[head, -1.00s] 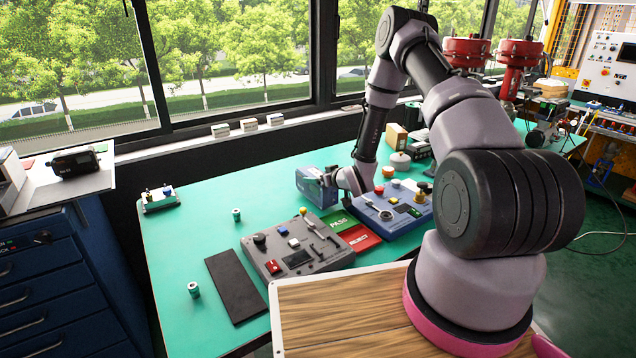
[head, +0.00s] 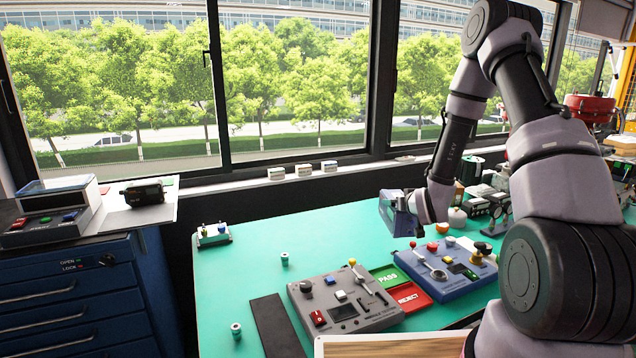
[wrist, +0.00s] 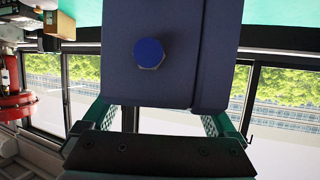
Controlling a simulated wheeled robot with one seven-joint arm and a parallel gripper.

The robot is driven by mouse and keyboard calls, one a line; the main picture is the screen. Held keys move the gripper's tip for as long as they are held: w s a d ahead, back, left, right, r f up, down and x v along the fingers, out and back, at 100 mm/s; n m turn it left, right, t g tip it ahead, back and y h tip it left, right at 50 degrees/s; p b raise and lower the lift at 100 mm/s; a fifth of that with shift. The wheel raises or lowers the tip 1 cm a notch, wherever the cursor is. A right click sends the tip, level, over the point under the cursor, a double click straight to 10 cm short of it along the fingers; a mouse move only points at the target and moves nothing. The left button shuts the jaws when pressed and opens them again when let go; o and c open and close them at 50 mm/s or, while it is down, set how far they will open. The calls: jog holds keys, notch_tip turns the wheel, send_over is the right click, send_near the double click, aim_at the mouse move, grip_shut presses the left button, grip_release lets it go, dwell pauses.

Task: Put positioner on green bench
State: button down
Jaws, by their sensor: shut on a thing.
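The positioner is most likely the blue box (head: 393,213) in my gripper (head: 414,212), above the far part of the green bench (head: 250,262) in the head view. In the wrist view a dark blue housing (wrist: 120,60) with a blue hexagonal plug fills the middle, between the two fingers with patterned green pads of my gripper (wrist: 160,118). My gripper is shut on it. I cannot tell whether its underside touches the bench. My arm and gripper hide part of the box.
A grey control panel (head: 343,300), a blue control panel (head: 447,268), a green PASS plate (head: 385,276) and a red REJECT plate (head: 409,297) lie nearby. A black mat (head: 275,327) lies at the front. The bench's left-middle is mostly clear. A blue drawer cabinet (head: 85,290) stands left.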

jog(key=shift+m+h, duration=0.3)
jog(key=shift+h, duration=0.2)
jog(key=s+r, duration=0.1)
jog(key=s+d+r, duration=0.1)
jog(key=s, duration=0.1)
jog(key=s+r, duration=0.1)
jog(key=s, duration=0.1)
jog(key=shift+s+d, duration=0.2)
jog(key=shift+s+a, duration=0.15)
jog(key=shift+s, duration=0.05)
jog(key=w+a+f+n+g+y, duration=0.1)
jog(key=w+a+f+n+y, duration=0.2)
jog(key=a, duration=0.5)
jog(key=w+a+f+n+y, duration=0.1)
jog(key=w+a+f+y, duration=0.2)
jog(key=a, duration=0.6)
jog(key=shift+n+h, duration=0.3)
jog(key=shift+w+a+f, duration=0.1)
jog(key=shift+w+f, duration=0.1)
jog(key=shift+f, duration=1.5)
jog(key=shift+w+a+f, duration=0.1)
jog(key=shift+w+f, duration=0.05)
jog(key=shift+f, duration=1.5)
jog(key=shift+w+f, duration=0.2)
jog(key=shift+f, duration=1.5)
jog(key=shift+f, duration=0.1)
grip_release()
jog(key=shift+f, duration=0.1)
